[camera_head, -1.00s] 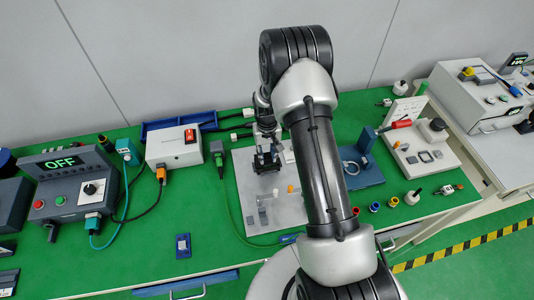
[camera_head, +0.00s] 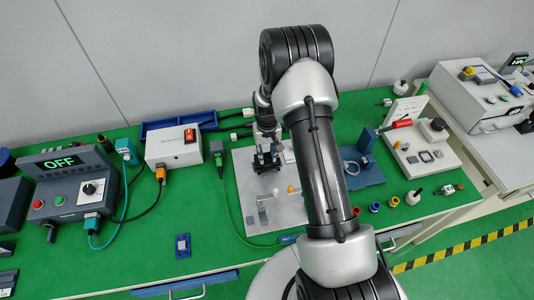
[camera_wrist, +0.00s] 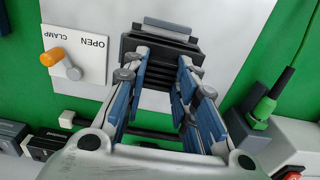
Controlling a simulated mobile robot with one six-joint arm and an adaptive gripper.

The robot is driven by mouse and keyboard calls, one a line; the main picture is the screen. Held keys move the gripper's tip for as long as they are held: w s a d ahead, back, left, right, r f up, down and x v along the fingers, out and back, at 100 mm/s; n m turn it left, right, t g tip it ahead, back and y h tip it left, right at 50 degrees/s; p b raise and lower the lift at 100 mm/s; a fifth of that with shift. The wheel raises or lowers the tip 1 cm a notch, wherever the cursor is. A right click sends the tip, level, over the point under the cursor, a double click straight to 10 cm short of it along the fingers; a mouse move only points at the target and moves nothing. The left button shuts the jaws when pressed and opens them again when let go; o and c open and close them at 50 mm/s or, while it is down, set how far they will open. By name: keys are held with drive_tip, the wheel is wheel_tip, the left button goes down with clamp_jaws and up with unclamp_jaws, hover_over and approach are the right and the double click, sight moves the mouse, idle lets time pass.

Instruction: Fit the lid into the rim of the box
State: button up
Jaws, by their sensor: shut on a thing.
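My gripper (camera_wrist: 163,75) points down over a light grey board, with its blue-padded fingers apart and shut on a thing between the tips. That thing looks like the lid, but its outline is mostly hidden by the fingers. A dark, ridged block (camera_wrist: 160,46) shows at the fingertips in the wrist view, with a grey edge beyond it; it seems to be the box or its holder. I cannot tell box and lid apart, nor whether they touch. In the head view my gripper (camera_head: 266,150) is over the same dark block (camera_head: 266,165), partly behind my arm.
A green connector with a cable (camera_wrist: 262,108) is on the other side. A white switch box (camera_head: 174,147) and a blue fixture (camera_head: 362,172) flank the grey board (camera_head: 285,215).

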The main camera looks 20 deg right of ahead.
drive_tip(key=shift+f+b, duration=0.4)
drive_tip(key=shift+f, duration=0.1)
